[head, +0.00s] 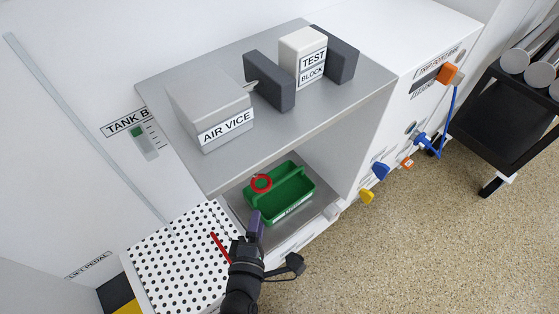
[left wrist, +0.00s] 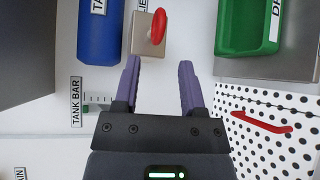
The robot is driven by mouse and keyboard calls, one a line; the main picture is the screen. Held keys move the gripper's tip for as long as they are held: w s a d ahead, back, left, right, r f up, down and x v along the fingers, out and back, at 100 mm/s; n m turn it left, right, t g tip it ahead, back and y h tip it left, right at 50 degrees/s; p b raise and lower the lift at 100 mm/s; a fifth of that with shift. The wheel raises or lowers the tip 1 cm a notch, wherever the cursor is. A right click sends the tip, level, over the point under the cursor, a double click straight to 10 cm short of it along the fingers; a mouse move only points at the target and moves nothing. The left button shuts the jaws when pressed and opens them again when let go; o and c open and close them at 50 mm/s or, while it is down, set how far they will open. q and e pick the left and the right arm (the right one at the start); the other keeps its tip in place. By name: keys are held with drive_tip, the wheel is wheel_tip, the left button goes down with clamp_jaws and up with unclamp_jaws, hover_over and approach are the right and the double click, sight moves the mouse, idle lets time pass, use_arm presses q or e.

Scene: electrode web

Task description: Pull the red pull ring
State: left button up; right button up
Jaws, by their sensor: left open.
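The red pull ring (head: 261,183) shows in the head view under the grey shelf, in front of the green tote from this angle. In the left wrist view the red ring (left wrist: 158,27) is seen nearly edge-on, against a beige block (left wrist: 146,42) with a partly cut-off label. My left gripper (head: 255,222) has purple fingers and is below the ring in the head view. In the left wrist view my left gripper (left wrist: 160,65) is open and empty, with the ring beyond the fingertips, roughly centred between them. My right gripper is not in view.
A green tote (head: 295,207) sits under the grey shelf (head: 184,62). A blue cylinder (left wrist: 99,35) is beside the beige block. A red handle (left wrist: 262,122) is at the white perforated plate (head: 165,262). The air vice (head: 212,108) and test block (head: 302,55) stand on the shelf.

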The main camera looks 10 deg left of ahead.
sight(266, 189)
use_arm(q)
drive_tip(key=w+b, duration=0.1)
drive_tip(key=w, duration=0.2)
drive_tip(key=w+f+b, duration=0.1)
drive_tip(key=w, duration=0.2)
drive_tip(key=w+a+f+b, duration=0.1)
drive_tip(key=w+b, duration=0.1)
drive_tip(key=w, duration=0.1)
drive_tip(key=shift+w, duration=0.35)
drive_tip(key=shift+w+r, duration=0.1)
drive_tip(key=shift+w, duration=0.1)
drive_tip(key=shift+r, duration=0.1)
drive_tip(key=shift+c, duration=0.6)
drive_tip(key=c, duration=0.5)
clamp_jaws()
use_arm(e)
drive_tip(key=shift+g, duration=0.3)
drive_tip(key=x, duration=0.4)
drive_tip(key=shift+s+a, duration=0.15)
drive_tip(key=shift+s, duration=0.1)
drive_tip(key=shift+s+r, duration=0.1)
use_arm(q)
drive_tip(key=shift+s+f, duration=0.1)
drive_tip(key=shift+f, duration=0.1)
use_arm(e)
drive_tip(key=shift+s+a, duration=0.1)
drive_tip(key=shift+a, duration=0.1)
